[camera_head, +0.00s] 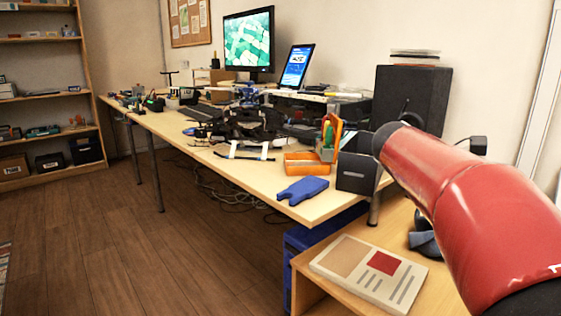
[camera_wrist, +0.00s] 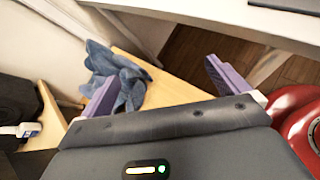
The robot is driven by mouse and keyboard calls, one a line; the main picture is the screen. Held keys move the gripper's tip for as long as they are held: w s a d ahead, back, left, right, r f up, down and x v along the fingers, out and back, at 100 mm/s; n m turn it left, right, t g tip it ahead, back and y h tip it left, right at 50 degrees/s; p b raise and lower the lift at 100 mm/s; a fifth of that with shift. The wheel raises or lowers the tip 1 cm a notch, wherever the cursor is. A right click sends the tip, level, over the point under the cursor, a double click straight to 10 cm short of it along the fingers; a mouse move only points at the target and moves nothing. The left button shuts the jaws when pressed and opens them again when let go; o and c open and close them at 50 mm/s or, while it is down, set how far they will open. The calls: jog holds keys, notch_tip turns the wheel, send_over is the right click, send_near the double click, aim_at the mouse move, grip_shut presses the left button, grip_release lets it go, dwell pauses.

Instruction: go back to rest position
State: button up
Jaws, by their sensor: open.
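My gripper (camera_wrist: 158,86) shows in the wrist view with its two purple fingers wide apart. It is open and nothing is between the fingers. Beyond the left finger, a blue cloth-like thing (camera_wrist: 128,88) lies on a light wooden surface (camera_wrist: 190,92). In the head view my red arm (camera_head: 470,205) reaches in from the lower right. The gripper itself cannot be made out there.
A long wooden workbench (camera_head: 240,181) holds electronics, an orange tray (camera_head: 305,168), a blue flat item (camera_head: 303,190) and a dark box (camera_head: 357,176). A low wooden table (camera_head: 320,283) with a booklet (camera_head: 370,270) stands in front. Open wooden floor (camera_head: 120,250) lies at left.

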jog(key=s+a+f+m+t+y+p, duration=0.1)
jog(key=s+a+f+m+y, duration=0.4)
jog(key=a, duration=0.6)
jog(key=s+a+f+m+t+y+p, duration=0.1)
jog(key=s+a+f+m+t+y, duration=0.3)
jog(key=s+a+f+m, duration=0.5)
jog(key=s+a+f+y, duration=0.1)
jog(key=s+a+y, duration=0.1)
jog(key=shift+s+a+f+m+t+y, duration=0.15)
jog(key=shift+s+m+t+y, duration=0.15)
jog(key=shift+m, duration=0.1)
